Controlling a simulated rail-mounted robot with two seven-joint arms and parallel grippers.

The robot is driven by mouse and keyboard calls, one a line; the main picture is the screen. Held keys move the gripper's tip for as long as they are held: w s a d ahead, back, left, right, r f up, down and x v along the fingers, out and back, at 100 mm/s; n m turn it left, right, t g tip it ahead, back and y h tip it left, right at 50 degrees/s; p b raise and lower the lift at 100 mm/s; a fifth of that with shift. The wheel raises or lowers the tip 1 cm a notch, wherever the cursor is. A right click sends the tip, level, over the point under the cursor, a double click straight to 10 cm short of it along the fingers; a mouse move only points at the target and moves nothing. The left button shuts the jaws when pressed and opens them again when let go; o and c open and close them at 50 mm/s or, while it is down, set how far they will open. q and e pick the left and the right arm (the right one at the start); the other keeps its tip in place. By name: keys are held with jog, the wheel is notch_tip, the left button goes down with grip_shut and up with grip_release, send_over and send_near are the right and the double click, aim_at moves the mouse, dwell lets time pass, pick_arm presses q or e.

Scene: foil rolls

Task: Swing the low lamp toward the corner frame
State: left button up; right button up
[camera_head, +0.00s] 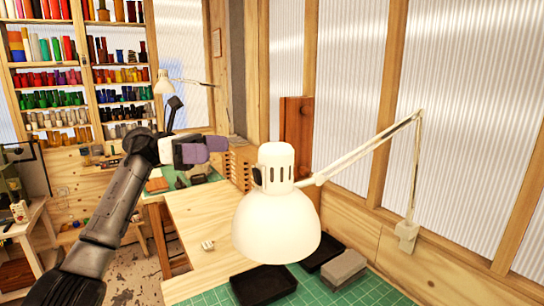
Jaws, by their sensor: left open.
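A white lamp (277,225) with a domed shade hangs low over the bench in the foreground. Its jointed arm (362,150) runs right to a bracket (406,236) on the wooden wall rail. A second, smaller white lamp (163,83) stands farther back, above the far bench. Upright timber framing (256,75) stands near the wall corner, with a small frame (216,42) hanging beyond it; I cannot tell which is the corner frame. My left gripper (214,147) is open, left of and beyond the near lamp's head, not touching it. My right gripper is out of view.
The wooden bench (196,228) is mostly bare, with a small pale object (207,245) on it. Black trays (262,286) and a grey block (344,268) lie on a green mat (375,292). Shelves of coloured rolls (50,78) stand at the back left.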

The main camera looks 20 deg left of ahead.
pick_arm(q)
jog(key=m, duration=0.1)
jog(key=g+p, duration=0.1)
jog(key=p, duration=0.2)
send_near(272, 157)
jog(key=shift+m, duration=0.3)
jog(key=w+d, duration=0.1)
jog(key=d, duration=0.1)
jog(key=w+d, duration=0.2)
jog(key=d, duration=0.1)
jog(key=w+d+f, duration=0.1)
jog(key=d, duration=0.1)
jog(key=shift+w+d, duration=0.15)
jog(key=shift+w, duration=0.1)
jog(key=shift+w+d, duration=0.1)
jog(key=shift+d, duration=0.55)
jog(key=shift+c, duration=0.3)
